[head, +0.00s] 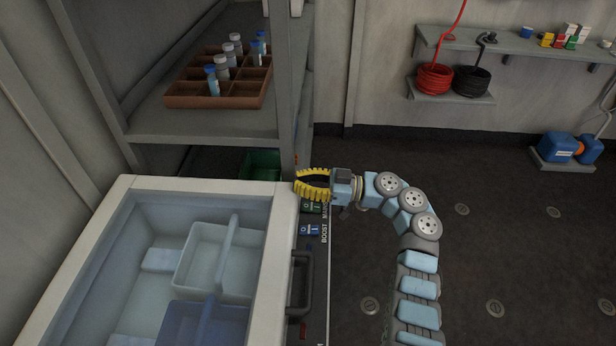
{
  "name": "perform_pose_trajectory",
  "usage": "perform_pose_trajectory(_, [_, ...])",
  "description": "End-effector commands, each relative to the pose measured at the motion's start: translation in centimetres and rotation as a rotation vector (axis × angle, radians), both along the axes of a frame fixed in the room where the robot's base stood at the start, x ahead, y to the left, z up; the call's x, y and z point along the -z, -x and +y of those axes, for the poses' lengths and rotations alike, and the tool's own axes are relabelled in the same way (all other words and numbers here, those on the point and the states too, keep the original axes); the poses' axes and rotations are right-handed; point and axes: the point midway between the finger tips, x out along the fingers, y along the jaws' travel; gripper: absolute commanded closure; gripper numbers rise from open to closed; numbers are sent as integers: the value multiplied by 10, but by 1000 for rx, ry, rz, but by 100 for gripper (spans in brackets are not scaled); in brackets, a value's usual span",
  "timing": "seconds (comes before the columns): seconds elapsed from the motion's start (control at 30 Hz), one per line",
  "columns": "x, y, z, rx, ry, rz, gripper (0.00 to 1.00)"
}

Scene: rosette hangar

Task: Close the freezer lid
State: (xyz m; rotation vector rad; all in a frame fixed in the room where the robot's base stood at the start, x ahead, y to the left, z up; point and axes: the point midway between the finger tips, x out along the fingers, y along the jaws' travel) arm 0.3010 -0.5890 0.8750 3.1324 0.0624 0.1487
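The freezer (287,214) is a white-rimmed chest at the lower left, cut off by the picture's bottom edge. A bluish see-through pane (165,213) shows within its white frame, with pale bins below; I cannot tell from this view how far the lid is closed. A dark handle (301,282) stands out from the freezer's right side. My gripper (298,179) has yellow ribbed fingers and is just beyond the freezer's far right corner, above the switch panel side. Its fingers are apart with a dark gap between them, and nothing shows in it. Contact with the freezer cannot be told.
A grey shelf unit (205,121) with a brown compartment tray (215,101) of vials stands behind the freezer. A switch panel (311,230) is on the freezer's right side. Blue canisters (560,147) stand at far right. The dark floor at right is mostly open.

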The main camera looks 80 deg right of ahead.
Motion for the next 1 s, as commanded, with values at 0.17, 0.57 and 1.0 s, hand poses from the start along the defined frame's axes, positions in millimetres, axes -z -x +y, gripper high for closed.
perform_pose_trajectory(0.17, [14, -4, 2, -3, -10, 11, 100])
perform_pose_trajectory(0.57, [19, -4, 2, -2, -18, 12, 100])
perform_pose_trajectory(1.0, [-27, -11, 5, -18, -5, -5, 100])
